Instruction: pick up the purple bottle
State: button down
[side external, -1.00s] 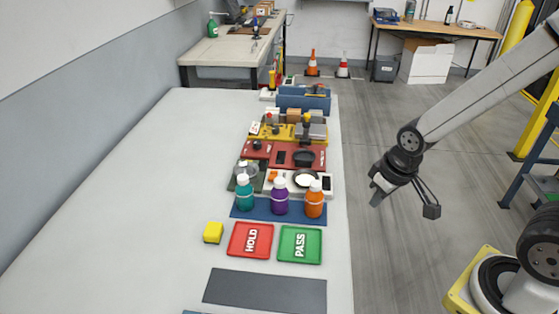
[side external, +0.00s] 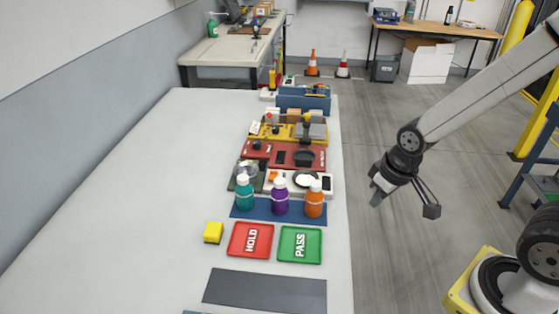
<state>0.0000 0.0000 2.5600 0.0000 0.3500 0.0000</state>
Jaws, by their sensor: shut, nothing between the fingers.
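The purple bottle (side external: 280,198) stands upright on a dark blue mat (side external: 263,217), with a white cap and a pale band. It is the middle one of three bottles. A teal bottle (side external: 245,195) stands to its left and an orange bottle (side external: 314,202) to its right. My gripper (side external: 376,199) hangs beyond the table's right edge, over the floor, to the right of the orange bottle and apart from all the bottles. It is shut and holds nothing.
A red HOLD tray (side external: 250,240), a green PASS tray (side external: 300,244) and a yellow block (side external: 213,232) lie in front of the mat. Instruments on white and red bases (side external: 285,154) crowd behind the bottles. The table's left side is clear.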

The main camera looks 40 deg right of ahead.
dwell(0.4)
jog(key=shift+c, duration=1.1)
grip_release()
jog(key=shift+w, duration=0.1)
jog(key=t, duration=1.1)
send_near(283, 186)
jog(key=shift+w+d+f+n+y, duration=0.2)
jog(key=shift+w+f+n+y, duration=0.15)
jog(key=shift+w, duration=0.3)
jog(key=shift+x, duration=3.4)
